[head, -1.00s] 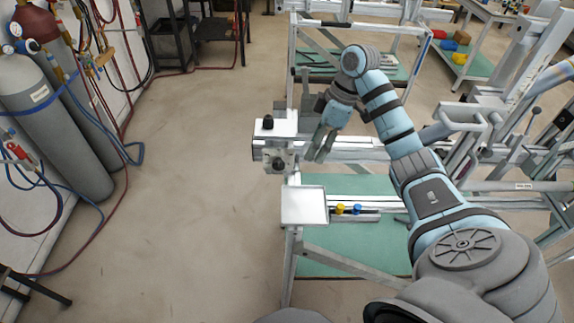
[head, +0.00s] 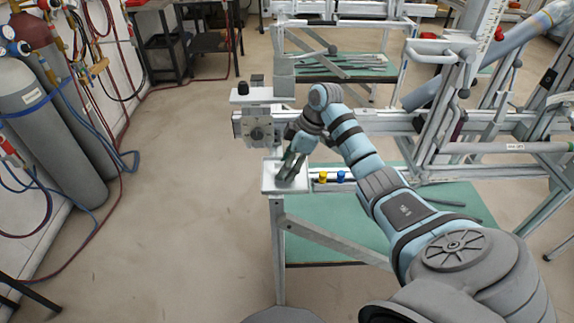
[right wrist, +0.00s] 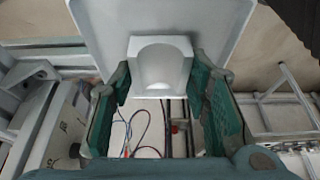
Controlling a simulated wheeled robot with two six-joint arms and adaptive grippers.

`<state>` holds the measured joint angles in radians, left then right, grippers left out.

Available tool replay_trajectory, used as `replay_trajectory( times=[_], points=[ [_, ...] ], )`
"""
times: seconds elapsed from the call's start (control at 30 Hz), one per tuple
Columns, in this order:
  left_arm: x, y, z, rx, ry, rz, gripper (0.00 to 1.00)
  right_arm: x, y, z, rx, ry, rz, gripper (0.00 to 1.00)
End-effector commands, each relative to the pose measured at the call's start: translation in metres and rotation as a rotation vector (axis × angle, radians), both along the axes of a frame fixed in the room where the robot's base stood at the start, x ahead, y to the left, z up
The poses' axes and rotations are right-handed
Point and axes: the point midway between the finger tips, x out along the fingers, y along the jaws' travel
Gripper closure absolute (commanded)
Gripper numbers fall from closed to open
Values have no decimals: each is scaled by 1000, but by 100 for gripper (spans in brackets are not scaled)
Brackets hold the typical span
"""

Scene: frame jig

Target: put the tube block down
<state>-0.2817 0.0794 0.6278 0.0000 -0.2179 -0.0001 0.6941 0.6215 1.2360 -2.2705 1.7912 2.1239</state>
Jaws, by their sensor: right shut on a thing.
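The tube block (right wrist: 160,62) is a light grey block with a rounded hollow in one face. My right gripper (right wrist: 160,82) is shut on it, one green-padded finger on each side. In the head view my right gripper (head: 288,170) is over the small white tray (head: 269,180) at the end of the jig. The tray also shows behind the block in the right wrist view (right wrist: 105,28). In the head view the fingers hide most of the block. I cannot tell whether the block touches the tray. My left gripper is not in view.
A clamp head (head: 256,128) with a dark knob stands just behind the tray. A yellow knob (head: 323,177) and a blue knob (head: 341,176) sit on the rail to its right. Gas cylinders (head: 50,130) stand at the left. The floor between is clear.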

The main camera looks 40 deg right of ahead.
Motion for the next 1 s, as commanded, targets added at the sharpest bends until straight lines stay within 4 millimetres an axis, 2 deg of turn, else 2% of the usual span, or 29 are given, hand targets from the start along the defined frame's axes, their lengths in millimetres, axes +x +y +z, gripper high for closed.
replay_trajectory(
  times=[0.13, 0.23, 0.27, 0.37, 0.53, 0.73, 0.87, 1.0],
  points=[
    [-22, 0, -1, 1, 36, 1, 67, 0, 0, -2, 0, 0, -1, 99],
    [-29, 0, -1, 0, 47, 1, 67, 0, 0, -5, 1, 1, -1, 99],
    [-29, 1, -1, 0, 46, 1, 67, 0, 0, -5, 1, 1, -1, 53],
    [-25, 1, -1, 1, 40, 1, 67, 0, 0, -5, 0, 0, -1, 37],
    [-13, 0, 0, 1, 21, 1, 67, 0, 0, -5, 0, 0, -1, 37],
    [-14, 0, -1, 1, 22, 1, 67, 0, -1, 1, 0, -2, -1, 37],
    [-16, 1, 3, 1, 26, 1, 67, -6, -9, 25, -3, -2, -2, 37],
    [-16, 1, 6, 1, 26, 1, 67, -15, -21, 64, -3, -4, -2, 37]
  ],
)
